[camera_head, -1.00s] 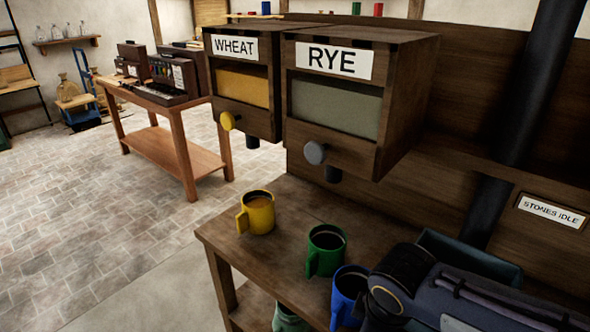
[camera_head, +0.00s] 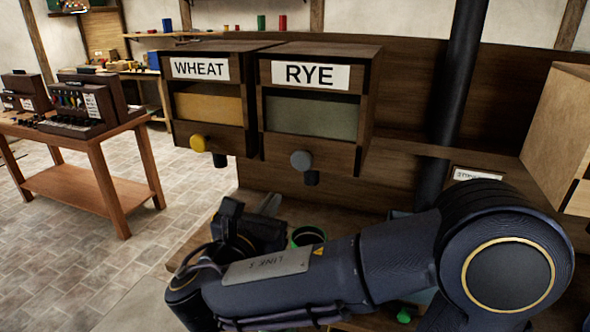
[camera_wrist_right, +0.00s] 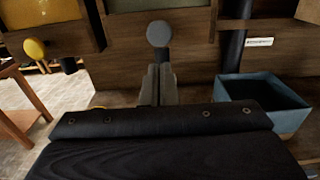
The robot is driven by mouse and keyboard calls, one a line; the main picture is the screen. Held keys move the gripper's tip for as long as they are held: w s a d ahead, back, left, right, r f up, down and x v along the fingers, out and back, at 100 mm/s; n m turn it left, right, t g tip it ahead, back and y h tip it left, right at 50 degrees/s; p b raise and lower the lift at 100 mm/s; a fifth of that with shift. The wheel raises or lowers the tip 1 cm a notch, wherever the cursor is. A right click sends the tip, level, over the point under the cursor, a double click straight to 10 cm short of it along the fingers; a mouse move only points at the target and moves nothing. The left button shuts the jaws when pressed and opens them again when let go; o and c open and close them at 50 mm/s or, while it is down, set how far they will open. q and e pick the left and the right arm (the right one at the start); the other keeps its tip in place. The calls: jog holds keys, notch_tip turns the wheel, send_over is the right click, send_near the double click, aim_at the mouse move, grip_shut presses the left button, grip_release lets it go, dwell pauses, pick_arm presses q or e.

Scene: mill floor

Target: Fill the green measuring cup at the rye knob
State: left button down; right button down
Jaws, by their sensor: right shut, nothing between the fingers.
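The grey rye knob (camera_head: 301,160) sits on the drawer front under the RYE bin (camera_head: 315,115), with a dark spout below it. It also shows in the right wrist view (camera_wrist_right: 159,33), just above the fingertips. My right gripper (camera_head: 270,204) is shut and empty, left of the knob and lower in the head view; its fingers (camera_wrist_right: 158,84) point toward the knob, with no clear contact. The green measuring cup (camera_head: 309,236) shows only its rim and upper inside; my right arm hides the rest. My left gripper is not in view.
The WHEAT bin (camera_head: 207,107) with its yellow knob (camera_head: 197,143) stands left of the rye bin. A blue-grey open box (camera_wrist_right: 262,104) is right of the gripper. My arm covers most of the bench. A side table (camera_head: 80,187) stands far left.

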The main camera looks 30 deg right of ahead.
aim_at(302, 160)
jog(key=shift+w+d, duration=0.1)
jog(key=p+x, duration=0.3)
jog(key=x, duration=1)
jog(key=shift+w+d, duration=0.2)
jog(key=shift+d, duration=0.1)
jog(key=x, duration=0.3)
jog(key=shift+d, duration=0.15)
jog(key=shift+r, duration=0.1)
jog(key=shift+d+r, duration=0.1)
jog(key=shift+r, duration=0.05)
dwell(3.6)
dwell(1.8)
